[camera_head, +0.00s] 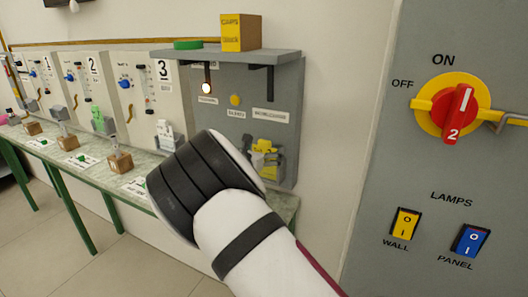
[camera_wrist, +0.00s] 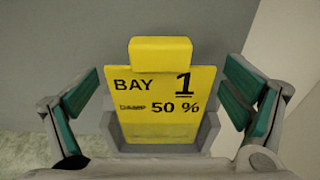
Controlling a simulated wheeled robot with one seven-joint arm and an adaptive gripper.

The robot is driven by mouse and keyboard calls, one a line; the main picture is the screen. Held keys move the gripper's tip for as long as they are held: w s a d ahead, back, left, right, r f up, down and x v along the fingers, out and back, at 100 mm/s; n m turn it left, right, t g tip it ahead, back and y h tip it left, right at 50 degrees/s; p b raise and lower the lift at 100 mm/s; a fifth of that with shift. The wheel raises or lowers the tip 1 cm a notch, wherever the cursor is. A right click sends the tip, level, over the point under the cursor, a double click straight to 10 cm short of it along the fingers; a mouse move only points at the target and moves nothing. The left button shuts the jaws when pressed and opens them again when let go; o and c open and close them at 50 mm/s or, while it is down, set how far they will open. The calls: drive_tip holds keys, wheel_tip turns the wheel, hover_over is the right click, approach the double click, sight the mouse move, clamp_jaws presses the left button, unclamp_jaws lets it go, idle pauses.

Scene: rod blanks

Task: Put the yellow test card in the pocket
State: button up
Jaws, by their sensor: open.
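The yellow test card (camera_wrist: 160,95) reads "BAY 1" and "DAMP 50 %" and has a thick yellow block along its top edge. It stands upright in a grey holder (camera_wrist: 208,132), whose sides show beside its lower part. My gripper (camera_wrist: 160,85) is open, with one green-padded finger to the left of the card and one to the right, both apart from it. In the head view, yellow and grey parts (camera_head: 265,148) show on the grey wall panel beyond my wrist. I cannot tell which pocket the task means.
A grey shelf (camera_head: 225,57) above holds a yellow box (camera_head: 241,32) and a green disc (camera_head: 188,44). Numbered bays stand along a green-legged bench (camera_head: 75,158) to the left. A switch panel with a red knob (camera_head: 458,112) is close on the right.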

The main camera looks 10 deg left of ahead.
drive_tip(key=shift+s+r, duration=0.15)
drive_tip(key=shift+r, duration=0.05)
drive_tip(key=v, duration=1.1)
drive_tip(key=shift+s, duration=0.35)
drive_tip(key=shift+a, duration=0.1)
